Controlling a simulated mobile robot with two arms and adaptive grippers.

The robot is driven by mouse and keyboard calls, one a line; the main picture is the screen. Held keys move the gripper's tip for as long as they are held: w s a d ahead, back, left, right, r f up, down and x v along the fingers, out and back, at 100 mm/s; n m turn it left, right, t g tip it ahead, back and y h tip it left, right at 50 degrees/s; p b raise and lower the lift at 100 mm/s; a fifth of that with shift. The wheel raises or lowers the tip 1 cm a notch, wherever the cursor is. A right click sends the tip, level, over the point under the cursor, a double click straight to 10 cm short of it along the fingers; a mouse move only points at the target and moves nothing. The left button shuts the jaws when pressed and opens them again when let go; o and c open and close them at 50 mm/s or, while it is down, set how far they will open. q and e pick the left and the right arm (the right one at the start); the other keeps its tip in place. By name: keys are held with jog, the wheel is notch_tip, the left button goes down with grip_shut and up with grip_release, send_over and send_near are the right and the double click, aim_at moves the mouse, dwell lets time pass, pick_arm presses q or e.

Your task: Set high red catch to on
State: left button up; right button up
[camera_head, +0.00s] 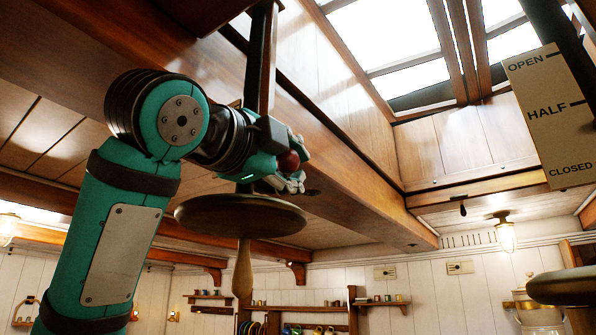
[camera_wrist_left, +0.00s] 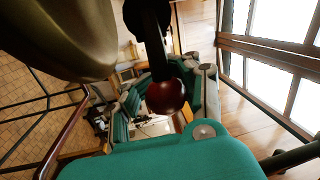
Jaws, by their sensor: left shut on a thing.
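The red catch shows as a dark red ball knob (camera_head: 289,160) high up below the skylight's wooden frame. My left gripper (camera_head: 292,172) is shut on the red knob, with its fingers around it. In the left wrist view the red knob (camera_wrist_left: 166,97) sits at the end of a dark bar, between the fingers. The fingers hide part of the catch, and I cannot read its on or off position. My right gripper is not in view.
A round pan (camera_head: 240,216) with a wooden handle hangs just below my left gripper. Another pan (camera_head: 566,287) is at the right edge. A plate marked OPEN, HALF, CLOSED (camera_head: 552,115) is at upper right. A thick wooden beam (camera_head: 340,175) runs behind the gripper.

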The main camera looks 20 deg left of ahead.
pick_arm(q)
jog(key=o, duration=0.4)
jog(key=shift+s+f, duration=0.2)
jog(key=shift+s, duration=0.3)
jog(key=o, duration=0.5)
jog(key=shift+s+r, duration=0.3)
jog(key=shift+s, duration=0.25)
jog(key=shift+w+a, duration=0.1)
jog(key=shift+w, duration=0.1)
jog(key=v, duration=1.2)
jog(key=shift+s, duration=0.2)
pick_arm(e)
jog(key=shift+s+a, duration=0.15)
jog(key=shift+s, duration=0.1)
